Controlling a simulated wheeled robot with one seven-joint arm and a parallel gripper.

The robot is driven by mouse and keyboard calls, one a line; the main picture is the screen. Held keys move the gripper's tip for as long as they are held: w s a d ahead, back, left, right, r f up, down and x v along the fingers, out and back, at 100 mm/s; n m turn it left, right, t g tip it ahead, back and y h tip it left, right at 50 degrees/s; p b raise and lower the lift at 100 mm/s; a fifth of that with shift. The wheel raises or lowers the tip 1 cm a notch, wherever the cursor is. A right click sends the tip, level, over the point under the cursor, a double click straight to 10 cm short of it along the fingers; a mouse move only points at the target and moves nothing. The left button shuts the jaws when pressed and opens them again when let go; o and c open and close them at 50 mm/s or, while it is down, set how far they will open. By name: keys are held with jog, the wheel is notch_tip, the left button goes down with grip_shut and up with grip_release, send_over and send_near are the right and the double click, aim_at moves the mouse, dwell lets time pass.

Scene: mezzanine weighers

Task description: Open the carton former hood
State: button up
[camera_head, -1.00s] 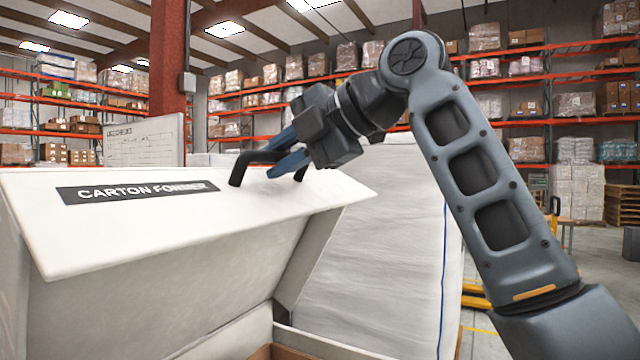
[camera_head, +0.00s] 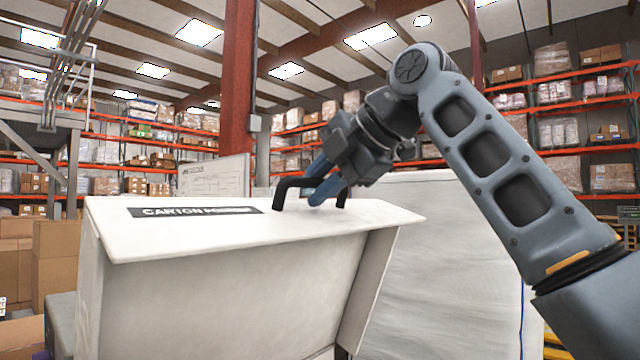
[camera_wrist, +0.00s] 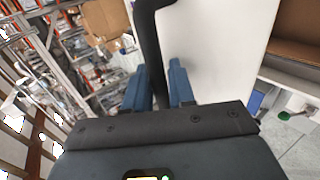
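The carton former hood (camera_head: 240,270) is a white cover with a dark label reading "CARTON FORMER" (camera_head: 195,211). It is tilted up, partly raised, in the head view. Its black bar handle (camera_head: 281,190) stands on the top near the right end. My gripper (camera_head: 322,182) is at the handle with its blue fingers. In the wrist view the handle (camera_wrist: 146,25) runs between the two fingers (camera_wrist: 160,88), which are closed around it. The hood's white panel (camera_wrist: 215,45) lies beyond. The machine's inside is mostly hidden in the head view; a brown interior (camera_wrist: 300,35) shows in the wrist view.
A large white wrapped block (camera_head: 455,270) stands just right of the hood. A red column (camera_head: 236,110) and a whiteboard (camera_head: 215,178) are behind it. Brown cartons (camera_head: 55,260) and a grey metal frame (camera_head: 45,135) stand at left. Tall pallet racks line the back.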

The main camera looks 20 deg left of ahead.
jog(key=shift+o, duration=1.3)
jog(key=b+v, duration=0.2)
jog(key=v, duration=0.6)
